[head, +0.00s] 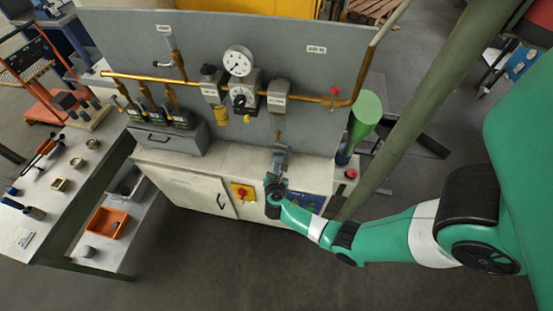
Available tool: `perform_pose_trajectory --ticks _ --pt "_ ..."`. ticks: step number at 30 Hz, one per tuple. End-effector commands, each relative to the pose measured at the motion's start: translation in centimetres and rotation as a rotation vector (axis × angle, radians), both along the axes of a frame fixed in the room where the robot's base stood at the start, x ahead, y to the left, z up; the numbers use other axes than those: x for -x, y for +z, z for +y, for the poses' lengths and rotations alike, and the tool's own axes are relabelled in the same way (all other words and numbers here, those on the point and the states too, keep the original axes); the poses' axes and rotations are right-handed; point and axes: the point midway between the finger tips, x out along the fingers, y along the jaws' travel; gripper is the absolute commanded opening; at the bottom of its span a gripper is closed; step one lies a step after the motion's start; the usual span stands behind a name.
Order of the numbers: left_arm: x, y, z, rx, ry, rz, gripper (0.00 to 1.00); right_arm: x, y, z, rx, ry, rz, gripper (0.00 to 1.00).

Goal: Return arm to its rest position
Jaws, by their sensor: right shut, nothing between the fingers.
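My right arm, green and white, reaches in from the right of the head view. Its gripper (280,158) is shut and empty, in front of the grey panel (330,55) and over the white cabinet's top (236,152). It lies just below a small brass fitting under the pressure regulators. Whether the fingertips touch that fitting cannot be told at this size. My left gripper is not in the view.
The panel carries a brass pipe (150,81), a round gauge (238,61) and a red-handled valve (335,92). A green funnel-shaped vessel (366,108) and a slanting green post (415,95) stand close to my right arm. A workbench (75,190) stands left; the front floor is clear.

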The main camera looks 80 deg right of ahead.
Motion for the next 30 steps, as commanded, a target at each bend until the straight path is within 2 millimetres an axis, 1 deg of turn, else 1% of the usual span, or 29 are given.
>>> perform_pose_trajectory --ticks 3,20,22,23,26,27,29,30 --pt "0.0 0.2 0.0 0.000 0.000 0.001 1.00 0.1 0.3 0.5 0.000 0.001 -0.001 0.00" --pt "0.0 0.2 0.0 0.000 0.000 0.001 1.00 0.1 0.3 0.5 0.000 0.000 0.000 0.00" --pt "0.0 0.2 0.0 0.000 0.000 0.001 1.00 -0.2 0.3 0.8 0.001 0.009 -0.002 0.00" --pt "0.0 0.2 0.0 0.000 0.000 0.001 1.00 -0.7 0.5 1.0 0.003 0.017 -0.007 0.00" --pt "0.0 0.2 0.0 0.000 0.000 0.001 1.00 -3.9 2.7 1.6 0.018 0.053 -0.055 0.00" --pt "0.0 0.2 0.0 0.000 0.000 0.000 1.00 -5.8 4.3 1.8 0.030 0.071 -0.094 0.00" --pt "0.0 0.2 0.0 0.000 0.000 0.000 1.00 -9.0 7.6 2.4 0.044 0.098 -0.178 0.00" --pt "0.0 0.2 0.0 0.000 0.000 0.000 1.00 -11.3 10.2 3.0 0.043 0.116 -0.249 0.00"
